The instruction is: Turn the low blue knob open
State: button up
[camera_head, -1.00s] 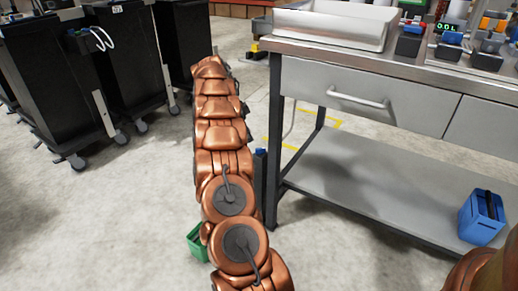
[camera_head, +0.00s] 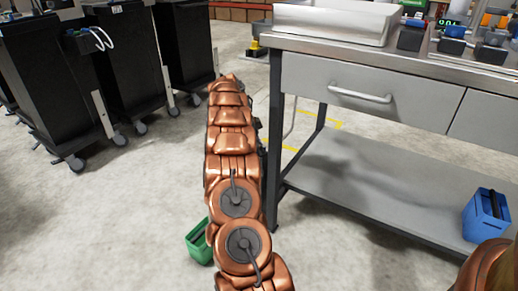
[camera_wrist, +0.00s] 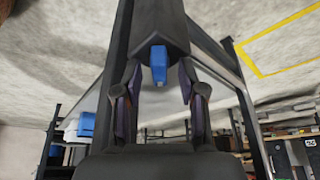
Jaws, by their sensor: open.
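The low blue knob (camera_wrist: 159,62) shows in the wrist view on the end of a dark grey housing (camera_wrist: 155,25), beside a dark table leg. My gripper (camera_wrist: 160,80) is open, with one dark finger on each side of the knob. Gaps show between the knob and both fingers, so neither seems to touch it. In the head view my arm covers the knob and its housing, and my gripper is out of sight behind my arm.
A steel workbench (camera_head: 372,60) with a drawer and low shelf stands to the right. A blue bin (camera_head: 484,217) sits on that shelf. A green bin (camera_head: 199,243) is on the floor by my arm. Black carts (camera_head: 52,75) stand at left, with clear floor between.

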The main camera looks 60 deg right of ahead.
grip_shut()
dwell(0.3)
jog(key=shift+r, duration=0.1)
jog(key=n+p, duration=0.1)
jog(key=n, duration=0.1)
jog(key=n+t+p, duration=0.1)
jog(key=n, duration=0.1)
jog(key=shift+s+a+n+t+h, duration=0.1)
jog(key=shift+s+n+t+h, duration=0.05)
jog(key=shift+n+t+h, duration=0.15)
jog(key=n+t+p, duration=0.1)
jog(key=n, duration=0.1)
jog(key=n+p, duration=0.1)
jog(key=n, duration=0.1)
jog(key=shift+n+t+h+p, duration=0.3)
jog(key=shift+t+p, duration=0.1)
dwell(0.4)
grip_release()
dwell(0.3)
